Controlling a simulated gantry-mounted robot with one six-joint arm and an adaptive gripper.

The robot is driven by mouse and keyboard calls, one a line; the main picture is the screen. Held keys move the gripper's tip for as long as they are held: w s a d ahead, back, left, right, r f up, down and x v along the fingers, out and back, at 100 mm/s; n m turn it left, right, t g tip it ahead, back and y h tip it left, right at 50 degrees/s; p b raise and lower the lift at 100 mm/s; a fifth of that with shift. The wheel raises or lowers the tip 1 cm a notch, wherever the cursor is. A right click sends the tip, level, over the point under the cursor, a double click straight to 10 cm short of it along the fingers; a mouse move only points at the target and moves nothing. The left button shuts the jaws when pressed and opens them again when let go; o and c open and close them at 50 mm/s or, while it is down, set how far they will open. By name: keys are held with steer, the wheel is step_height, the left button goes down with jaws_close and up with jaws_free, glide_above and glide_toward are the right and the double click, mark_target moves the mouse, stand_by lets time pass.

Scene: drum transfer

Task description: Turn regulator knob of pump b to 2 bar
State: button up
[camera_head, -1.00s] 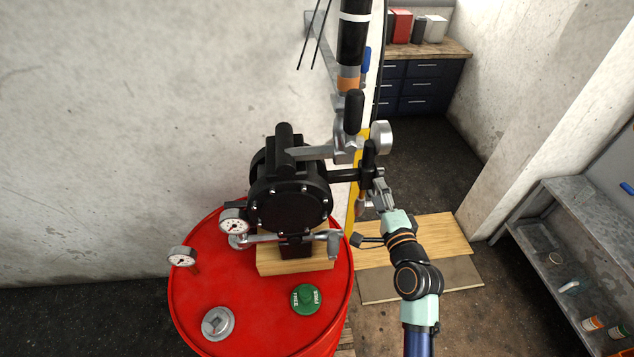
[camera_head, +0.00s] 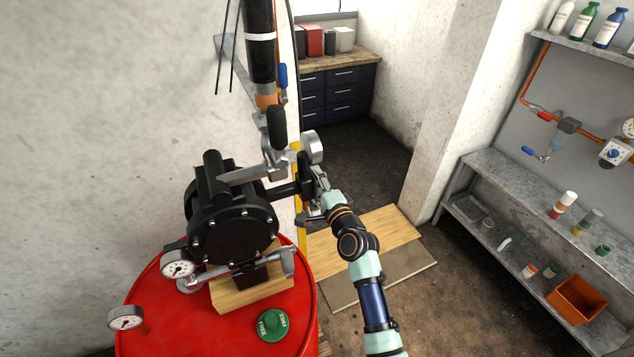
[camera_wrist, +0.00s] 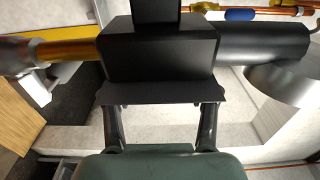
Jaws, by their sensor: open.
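A black pump (camera_head: 232,215) stands on a wooden block on the red drum (camera_head: 140,300); I cannot tell which pump is b. On its right side sits a black regulator body (camera_head: 304,172) with a round grey gauge (camera_head: 314,147) above it. My gripper (camera_head: 318,192) is close to this body, from the right and below. In the wrist view, the black block-shaped body (camera_wrist: 158,55) lies in front of my open gripper (camera_wrist: 160,112), with a finger on each side of its lower edge. Contact is unclear. The knob's markings and the gauge's dial are not readable.
Metal shelves with bottles and an orange bin (camera_head: 577,299) stand right.

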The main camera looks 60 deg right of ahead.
jaws_close()
steer(key=f+b, duration=0.1)
steer(key=b, duration=0.4)
steer(key=shift+t+h, duration=0.3)
steer(key=shift+t, duration=0.1)
steer(key=t+b, duration=0.1)
steer(key=b, duration=0.4)
steer(key=h+b, duration=0.1)
steer(key=b, duration=0.4)
steer(key=shift+f+t+b, duration=0.35)
steer(key=shift+t, duration=0.05)
steer(key=t+h+b, duration=0.3)
steer(key=b, duration=2.2)
steer(key=shift+r+b, duration=0.1)
steer(key=shift+b, duration=0.25)
steer(key=t+b, duration=0.1)
steer(key=b, duration=0.4)
steer(key=shift+r+h, duration=0.25)
steer(key=shift+h, duration=0.05)
steer(key=shift+r+b, duration=0.1)
steer(key=shift+b, duration=0.75)
steer(key=shift+r+b, duration=0.4)
steer(key=shift+b, duration=0.5)
